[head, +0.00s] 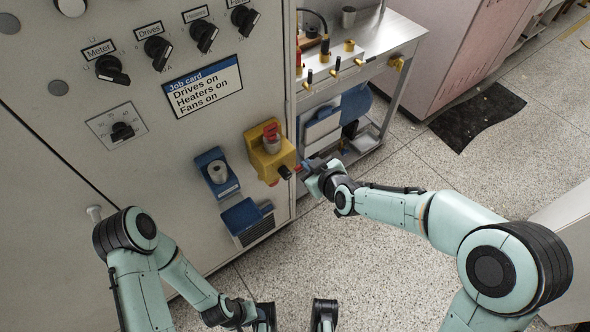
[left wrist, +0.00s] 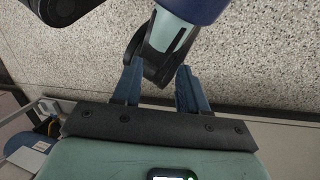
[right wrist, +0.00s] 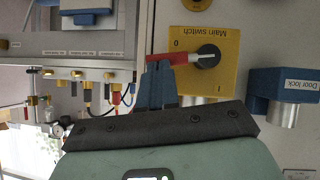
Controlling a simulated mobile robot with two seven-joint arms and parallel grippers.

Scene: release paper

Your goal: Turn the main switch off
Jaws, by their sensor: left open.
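The main switch (right wrist: 208,56) is a black round knob with a red handle on a yellow plate, labelled upside down in the right wrist view. Its handle points left there, just below the 0 mark; the I mark is at the plate's lower right. In the head view, the main switch (head: 285,172) is low on the yellow box. My right gripper (right wrist: 158,64) has its blue fingers close together, tips at the red handle's outer part; exact contact is unclear. My left gripper (left wrist: 158,68) is open and empty, away from the panel.
The grey panel carries several knobs, a job card (head: 203,87) and a red button (head: 271,135) above the switch. The blue door lock (right wrist: 285,88) is beside it. A metal bench (head: 365,50) with a lower shelf stands right of the panel. Speckled floor lies open in front.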

